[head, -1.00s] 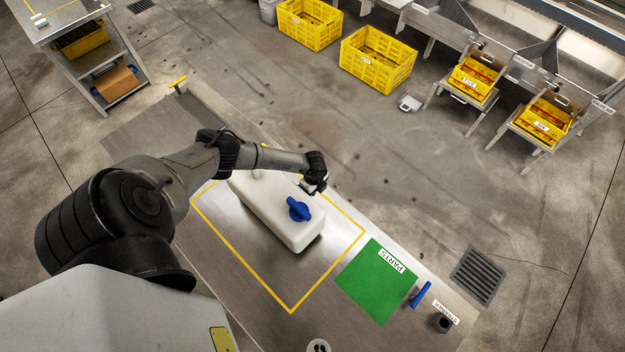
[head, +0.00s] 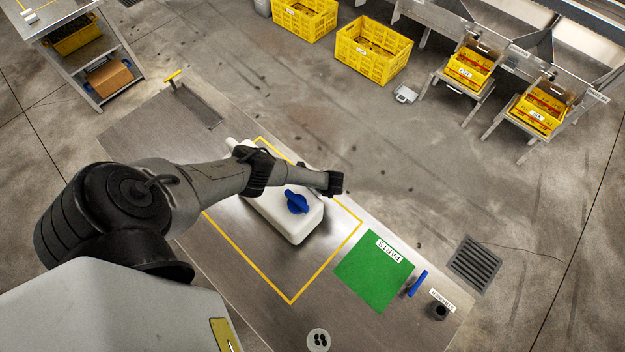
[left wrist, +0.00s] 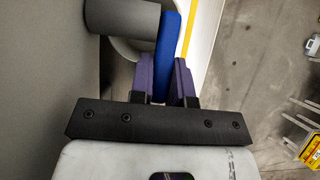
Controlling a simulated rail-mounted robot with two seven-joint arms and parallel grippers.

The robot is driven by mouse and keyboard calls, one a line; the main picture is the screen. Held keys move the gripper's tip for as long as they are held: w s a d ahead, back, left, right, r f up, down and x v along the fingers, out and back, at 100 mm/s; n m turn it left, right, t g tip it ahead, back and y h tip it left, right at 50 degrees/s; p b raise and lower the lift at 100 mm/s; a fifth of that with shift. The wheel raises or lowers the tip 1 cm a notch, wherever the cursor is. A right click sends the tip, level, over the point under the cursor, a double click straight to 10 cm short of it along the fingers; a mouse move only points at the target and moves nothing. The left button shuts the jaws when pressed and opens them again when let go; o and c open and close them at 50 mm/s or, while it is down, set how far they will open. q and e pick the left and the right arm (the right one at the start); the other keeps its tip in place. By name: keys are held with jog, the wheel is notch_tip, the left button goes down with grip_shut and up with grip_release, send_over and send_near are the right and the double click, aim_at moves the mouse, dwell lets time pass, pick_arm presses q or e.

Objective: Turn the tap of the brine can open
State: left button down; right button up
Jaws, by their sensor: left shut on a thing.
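The white brine can (head: 299,228) lies on the steel bench inside a yellow outline, with a blue cap (head: 297,201) on top. My left arm reaches across it, its wrist at the can's far side; the fingers are hidden there in the head view. In the left wrist view my left gripper (left wrist: 168,75) has its purple fingers shut on a flat blue tap lever (left wrist: 172,28), one finger on each side. A dark grey cylinder (left wrist: 122,17) sits next to the lever. The rest of the tap is hidden. My right gripper is not in view.
A green parts mat (head: 375,272) lies right of the can, with a blue-handled item (head: 418,283) and a dark strainer fitting (head: 440,312) beyond it. Yellow crates (head: 373,50) stand on the floor at the back.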

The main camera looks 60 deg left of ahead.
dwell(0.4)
pick_arm(q)
jog(key=c, duration=1.1)
grip_release()
jog(key=shift+d+r, duration=0.2)
jog(key=shift+r, duration=0.2)
jog(key=p+v, duration=0.1)
jog(key=v, duration=1.2)
jog(key=shift+d+f, duration=0.1)
jog(key=shift+f, duration=0.05)
